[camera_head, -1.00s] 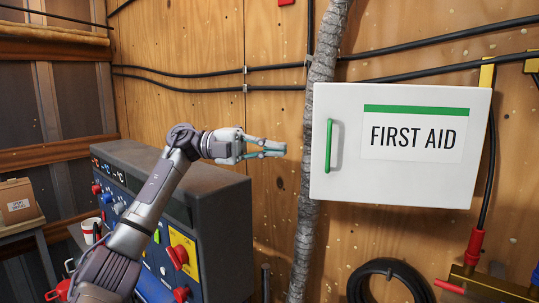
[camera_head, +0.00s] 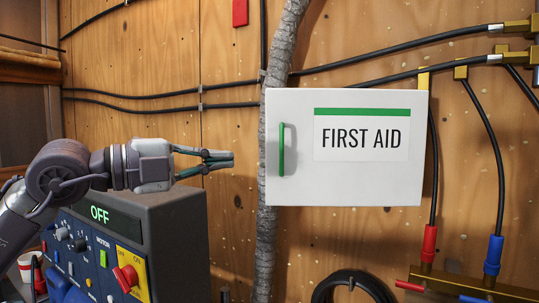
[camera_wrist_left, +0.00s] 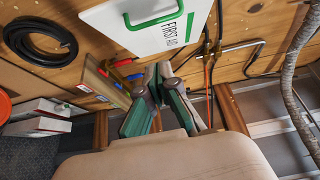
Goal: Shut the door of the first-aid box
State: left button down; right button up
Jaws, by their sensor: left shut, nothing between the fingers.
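The white first-aid box (camera_head: 350,180) hangs on the wooden wall. Its door has a green handle (camera_head: 281,150) at the left edge and a FIRST AID label, and it looks flush with the box. My left gripper (camera_head: 232,159) is shut and empty, to the left of the handle and apart from it. In the left wrist view the gripper (camera_wrist_left: 152,75) shows with its fingertips together, and the box's door (camera_wrist_left: 185,38) and handle (camera_wrist_left: 160,20) are beyond it. My right gripper is not in view.
A grey control panel (camera_head: 180,225) with an OFF display stands below my left arm. A grey flexible conduit (camera_head: 268,225) runs down the wall between gripper and box. Black cables cross the wall.

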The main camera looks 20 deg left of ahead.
aim_at(270, 154)
pick_arm(q)
jog(key=p+x, duration=0.2)
jog(key=x, duration=0.1)
jog(key=w+a+p+x, duration=0.1)
jog(key=p+x, duration=0.1)
jog(key=x, duration=0.2)
jog(key=a+p+x, duration=0.1)
jog(key=p+x, duration=0.1)
jog(key=x, duration=0.2)
jog(key=shift+w+f+p, duration=0.1)
jog(key=shift+w+p, duration=0.3)
jog(key=shift+w, duration=0.05)
